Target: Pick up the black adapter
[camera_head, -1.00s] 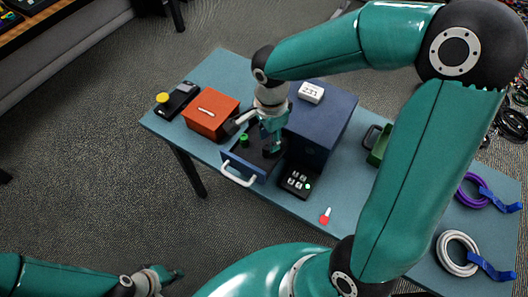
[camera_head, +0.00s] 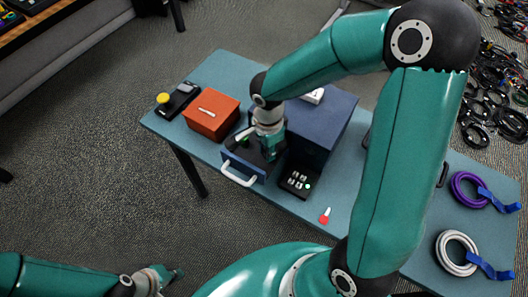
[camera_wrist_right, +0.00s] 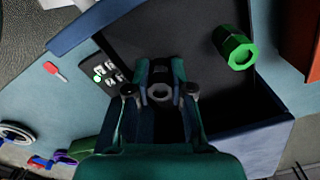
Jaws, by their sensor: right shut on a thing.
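My right gripper (camera_head: 270,155) reaches down into the open blue drawer (camera_head: 240,165). In the right wrist view its fingers (camera_wrist_right: 160,90) are shut on a dark piece with a grey ring on it, the black adapter (camera_wrist_right: 161,92). The fingers hide most of the adapter, and I cannot tell whether it touches the drawer floor. A green hexagonal piece (camera_wrist_right: 234,47) lies apart in the same drawer. My left gripper (camera_head: 160,280) is at the bottom left of the head view, away from the table; its finger opening is unclear.
The drawer's white handle (camera_head: 238,176) faces front. The blue cabinet (camera_head: 322,120) stands behind it, an orange box (camera_head: 211,113) to the left. A black switch panel (camera_head: 298,182) and red-tipped key-like piece (camera_head: 325,216) lie right. Purple (camera_head: 468,189) and white (camera_head: 455,252) cable coils lie farther right.

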